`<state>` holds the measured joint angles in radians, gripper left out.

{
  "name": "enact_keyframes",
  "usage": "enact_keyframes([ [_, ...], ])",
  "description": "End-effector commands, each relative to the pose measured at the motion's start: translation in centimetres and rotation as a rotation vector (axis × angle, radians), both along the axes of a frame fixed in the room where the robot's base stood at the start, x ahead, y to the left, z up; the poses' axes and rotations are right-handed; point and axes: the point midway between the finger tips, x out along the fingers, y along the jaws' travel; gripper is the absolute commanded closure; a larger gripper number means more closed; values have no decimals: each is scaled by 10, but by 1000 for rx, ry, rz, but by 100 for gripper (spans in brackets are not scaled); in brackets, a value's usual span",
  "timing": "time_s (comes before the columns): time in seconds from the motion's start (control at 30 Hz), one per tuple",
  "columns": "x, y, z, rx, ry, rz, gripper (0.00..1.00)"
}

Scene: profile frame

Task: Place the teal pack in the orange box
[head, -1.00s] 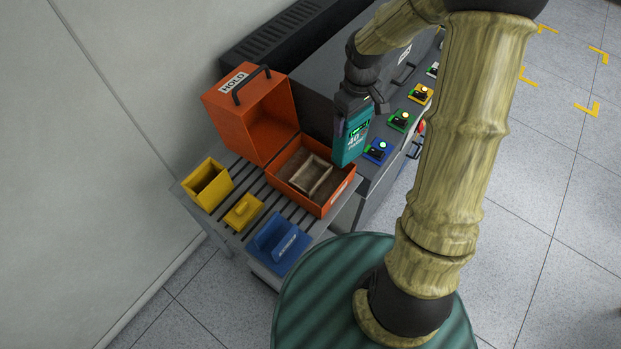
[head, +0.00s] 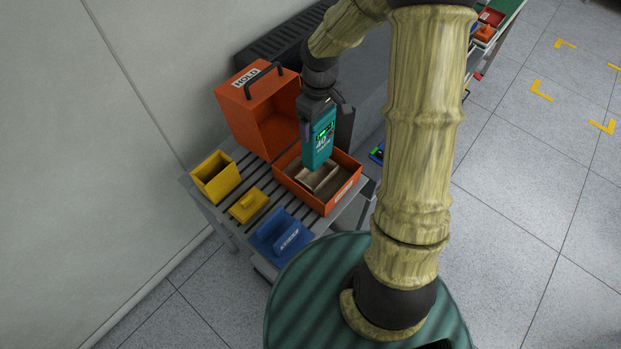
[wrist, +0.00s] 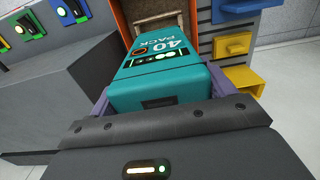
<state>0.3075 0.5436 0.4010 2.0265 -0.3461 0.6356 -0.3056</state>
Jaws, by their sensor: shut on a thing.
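The teal pack (head: 319,140) is upright in my gripper (head: 318,108), in the middle of the head view. My gripper is shut on its upper end. The pack is over the orange box (head: 337,199), its lower end in front of the inner holder (head: 325,182); I cannot tell whether it touches. The box is open, with its lid marked HOLD (head: 247,110) standing up behind. In the wrist view the teal pack (wrist: 166,75) fills the middle between my gripper's jaws (wrist: 165,105), and part of the orange box (wrist: 200,20) shows beyond it.
On the slatted table (head: 235,225), left of the box, are a yellow open bin (head: 215,178), a small yellow piece (head: 248,205) and a blue piece (head: 281,236). A dark grey machine stands behind and right of the box. A wall is close at the left.

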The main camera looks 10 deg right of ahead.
Motion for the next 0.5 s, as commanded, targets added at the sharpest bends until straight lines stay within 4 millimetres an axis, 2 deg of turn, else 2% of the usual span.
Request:
enact_keyframes([
  [0.37, 0, 0, 1, 0, -1, -1, 85],
  [0.5, 0, 0, -6, 0, 1, 1, 85],
])
